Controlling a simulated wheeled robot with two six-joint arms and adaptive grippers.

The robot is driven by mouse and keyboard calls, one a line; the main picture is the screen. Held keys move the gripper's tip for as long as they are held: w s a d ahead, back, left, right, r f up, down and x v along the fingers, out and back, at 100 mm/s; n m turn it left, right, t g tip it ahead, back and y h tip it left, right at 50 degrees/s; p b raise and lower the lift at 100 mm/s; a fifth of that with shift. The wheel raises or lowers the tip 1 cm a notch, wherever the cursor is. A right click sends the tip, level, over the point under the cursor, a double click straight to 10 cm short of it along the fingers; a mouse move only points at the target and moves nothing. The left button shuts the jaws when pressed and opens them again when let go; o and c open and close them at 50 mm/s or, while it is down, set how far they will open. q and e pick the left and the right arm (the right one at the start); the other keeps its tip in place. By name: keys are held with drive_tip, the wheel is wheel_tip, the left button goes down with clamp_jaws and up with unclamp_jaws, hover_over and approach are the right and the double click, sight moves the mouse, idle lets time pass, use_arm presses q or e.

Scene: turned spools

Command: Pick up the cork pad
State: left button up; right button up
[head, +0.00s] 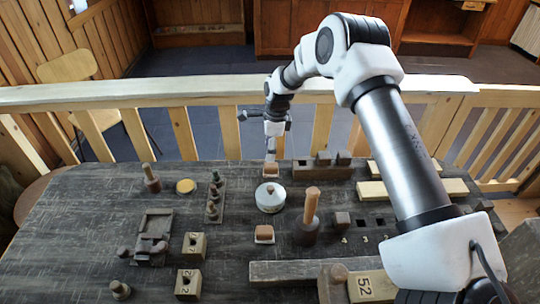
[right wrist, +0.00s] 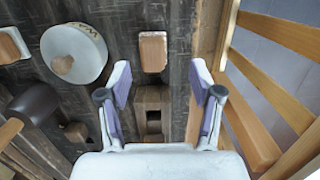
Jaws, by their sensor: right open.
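A small tan-brown, cork-coloured pad (head: 271,169) with a pale edge lies flat near the far edge of the dark table. In the right wrist view the pad (right wrist: 153,51) lies just beyond the fingertips. My right gripper (head: 270,152) is pointing down above the pad, near it. In the right wrist view my right gripper (right wrist: 161,82) shows two spread fingers with nothing between them. A similar pad-like block (head: 264,234) with a white base lies nearer; it shows at the left edge of the wrist view (right wrist: 12,45). My left gripper is out of view.
A round white lidded pot (head: 270,198) stands just in front of the pad. A dark slotted block (head: 322,171) lies right of it. A yellow disc (head: 186,186) lies left. A wooden railing (head: 240,90) runs behind the table.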

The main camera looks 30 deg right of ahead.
sight(271, 165)
drive_tip(key=shift+s+a+f, duration=0.1)
drive_tip(key=shift+s+f, duration=0.1)
drive_tip(key=shift+f, duration=0.35)
drive_tip(key=shift+s+a+f+p, duration=0.1)
drive_tip(key=shift+s+f+p, duration=0.15)
drive_tip(key=shift+p, duration=0.1)
wheel_tip(271, 165, down, 4)
drive_tip(key=shift+s+f+p, duration=0.15)
drive_tip(key=shift+f+p, duration=0.05)
drive_tip(key=shift+p, duration=0.45)
drive_tip(key=shift+w+f, duration=0.2)
drive_tip(key=shift+f, duration=0.2)
drive_tip(key=shift+s+r, duration=0.2)
drive_tip(key=c, duration=1.1)
